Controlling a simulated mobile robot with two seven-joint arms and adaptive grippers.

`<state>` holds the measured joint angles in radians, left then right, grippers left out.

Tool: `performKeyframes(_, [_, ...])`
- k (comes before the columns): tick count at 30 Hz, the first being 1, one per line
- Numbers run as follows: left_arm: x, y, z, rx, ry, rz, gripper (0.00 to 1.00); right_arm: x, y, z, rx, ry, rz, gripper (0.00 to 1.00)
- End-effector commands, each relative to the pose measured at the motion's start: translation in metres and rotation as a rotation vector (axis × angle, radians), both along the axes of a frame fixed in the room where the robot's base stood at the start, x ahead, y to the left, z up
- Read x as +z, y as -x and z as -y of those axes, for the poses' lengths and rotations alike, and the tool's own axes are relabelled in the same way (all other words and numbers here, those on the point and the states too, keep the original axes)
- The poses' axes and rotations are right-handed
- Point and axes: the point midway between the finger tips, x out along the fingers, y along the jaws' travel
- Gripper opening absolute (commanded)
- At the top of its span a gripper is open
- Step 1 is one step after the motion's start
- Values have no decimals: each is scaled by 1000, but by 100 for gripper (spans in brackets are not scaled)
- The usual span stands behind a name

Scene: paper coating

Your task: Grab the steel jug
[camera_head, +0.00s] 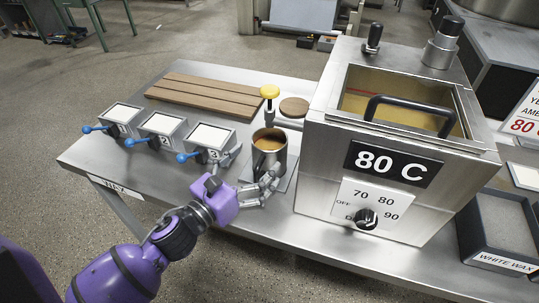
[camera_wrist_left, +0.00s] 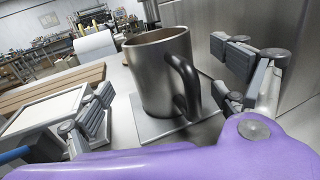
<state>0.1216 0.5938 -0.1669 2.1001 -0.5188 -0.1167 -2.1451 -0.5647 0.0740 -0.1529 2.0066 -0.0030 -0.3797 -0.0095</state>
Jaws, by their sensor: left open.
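The steel jug (camera_head: 269,152) stands upright on a flat square plate on the steel table, below the yellow-knobbed tap of the wax tank. It holds brown liquid. In the left wrist view the jug (camera_wrist_left: 160,75) stands between the fingers, with its dark handle (camera_wrist_left: 187,82) facing my gripper. My left gripper (camera_head: 250,174) is open around the near side of the jug, one finger to each side; it also shows in the left wrist view (camera_wrist_left: 165,95). I see a gap between the fingers and the jug there. My right gripper is not in view.
The tank (camera_head: 400,140) marked 80 C stands close to the right of the jug. Three numbered trays with blue handles (camera_head: 160,130) stand to the left. A slatted wooden board (camera_head: 205,93) lies behind. A black bin (camera_head: 500,232) is at the far right.

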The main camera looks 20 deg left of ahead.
Motion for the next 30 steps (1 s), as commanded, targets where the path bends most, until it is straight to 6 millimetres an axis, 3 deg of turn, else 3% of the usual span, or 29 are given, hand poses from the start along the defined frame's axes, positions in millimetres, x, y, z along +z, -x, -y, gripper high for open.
performKeyframes(9, [2,-42,17,0,1,3,89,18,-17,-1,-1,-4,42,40])
performKeyframes(18, [0,-47,19,0,2,-1,89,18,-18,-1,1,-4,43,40])
performKeyframes(30, [0,-47,19,0,1,0,38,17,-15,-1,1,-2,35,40])
